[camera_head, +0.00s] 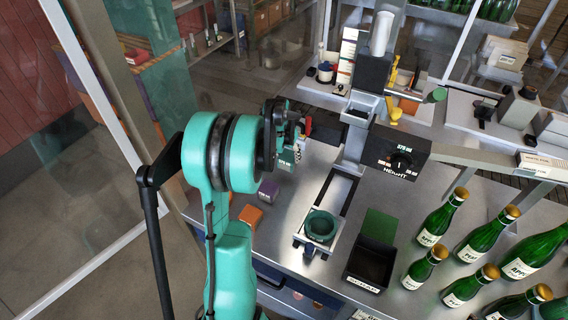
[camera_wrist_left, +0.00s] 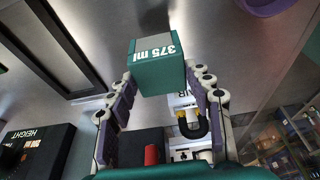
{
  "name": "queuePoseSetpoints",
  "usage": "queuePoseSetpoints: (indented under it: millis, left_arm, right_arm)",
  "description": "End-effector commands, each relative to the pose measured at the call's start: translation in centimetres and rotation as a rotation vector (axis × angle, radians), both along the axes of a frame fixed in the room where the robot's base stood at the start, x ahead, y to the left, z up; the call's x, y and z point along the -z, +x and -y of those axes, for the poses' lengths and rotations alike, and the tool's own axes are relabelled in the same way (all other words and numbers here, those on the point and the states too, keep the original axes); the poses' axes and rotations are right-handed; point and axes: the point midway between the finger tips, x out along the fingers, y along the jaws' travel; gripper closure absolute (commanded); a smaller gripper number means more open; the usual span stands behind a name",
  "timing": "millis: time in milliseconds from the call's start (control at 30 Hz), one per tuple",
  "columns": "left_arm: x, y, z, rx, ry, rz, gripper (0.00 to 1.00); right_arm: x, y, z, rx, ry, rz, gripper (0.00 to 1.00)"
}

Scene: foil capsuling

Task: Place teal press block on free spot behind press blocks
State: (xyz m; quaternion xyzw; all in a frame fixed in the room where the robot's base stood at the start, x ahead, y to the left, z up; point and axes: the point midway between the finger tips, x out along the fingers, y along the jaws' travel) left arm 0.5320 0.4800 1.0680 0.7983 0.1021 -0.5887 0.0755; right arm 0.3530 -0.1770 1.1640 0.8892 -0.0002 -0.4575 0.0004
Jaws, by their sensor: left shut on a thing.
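My left gripper (camera_head: 290,150) is shut on the teal press block (camera_head: 286,163) above the left part of the steel table. In the left wrist view the block (camera_wrist_left: 158,70), marked "375 ml", sits between the two fingers (camera_wrist_left: 160,88). A purple press block (camera_head: 268,190) and an orange press block (camera_head: 251,215) stand in a row on the table, nearer the front than the held block. The table behind the purple block is partly hidden by the gripper. My right gripper is not in view.
The press, with its "HEIGHT" box (camera_head: 397,157) and a green ring holder (camera_head: 321,227), stands right of the blocks. A black bin (camera_head: 368,266) and several green bottles (camera_head: 436,222) are farther right. Bare table (camera_head: 308,185) lies between blocks and press.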

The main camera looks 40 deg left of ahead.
Motion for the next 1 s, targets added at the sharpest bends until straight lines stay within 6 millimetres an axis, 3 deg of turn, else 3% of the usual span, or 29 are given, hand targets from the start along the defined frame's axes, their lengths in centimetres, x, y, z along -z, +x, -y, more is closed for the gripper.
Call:
queuePoseSetpoints:
  millis: [133,267,500,867,900,967,1000]
  left_arm:
    - [1.0,-0.3,-1.5,-0.001,-0.001,0.0,0.81]
    - [1.7,-0.3,-1.7,0.001,-0.001,0.0,0.81]
    - [5.0,-0.3,-1.7,0.001,-0.001,0.0,0.81]
    - [5.4,-0.3,-1.7,0.001,-0.001,0.0,0.81]
    - [5.5,-0.3,-1.7,0.001,-0.001,0.0,0.46]
    - [5.4,-0.3,-1.7,0.001,-0.001,0.0,0.31]
    - [5.4,-0.4,-1.7,0.001,-0.001,0.0,0.28]
  right_arm:
    - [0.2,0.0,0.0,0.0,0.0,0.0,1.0]
    - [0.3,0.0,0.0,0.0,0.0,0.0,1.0]
    - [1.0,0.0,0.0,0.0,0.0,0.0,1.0]
    - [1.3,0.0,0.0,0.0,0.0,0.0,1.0]
    - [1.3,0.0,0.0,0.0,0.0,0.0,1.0]
    - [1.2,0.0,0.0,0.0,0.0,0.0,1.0]
    - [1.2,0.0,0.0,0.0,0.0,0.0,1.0]
